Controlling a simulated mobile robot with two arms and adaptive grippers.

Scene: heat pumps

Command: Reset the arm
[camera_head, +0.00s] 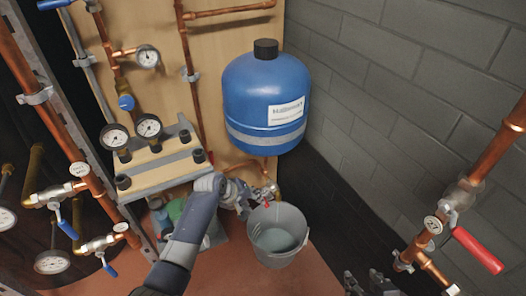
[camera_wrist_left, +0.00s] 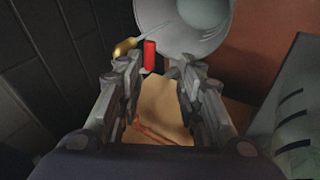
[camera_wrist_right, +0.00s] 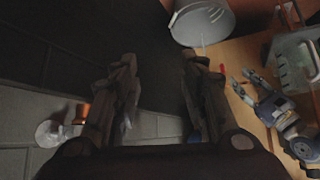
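My left gripper (camera_head: 250,194) is by the valve under the blue tank, just above and left of the bucket's rim. In the left wrist view (camera_wrist_left: 160,68) its fingers are apart, with a red valve handle (camera_wrist_left: 150,55) showing beyond and between the tips. The handle (camera_head: 267,204) is small in the head view; contact cannot be told. My right gripper (camera_head: 370,284) is at the bottom of the head view, away from the valve. In the right wrist view (camera_wrist_right: 158,60) its fingers are apart with nothing between them. Most of my right arm is out of the head view.
A grey bucket (camera_head: 278,235) with liquid stands on the floor below the valve. A blue tank (camera_head: 266,100) hangs above. Copper pipes with a red lever (camera_head: 478,250) are at right. Gauges and blue-handled valves (camera_head: 68,228) are at left. A shelf (camera_head: 160,165) adjoins my left arm.

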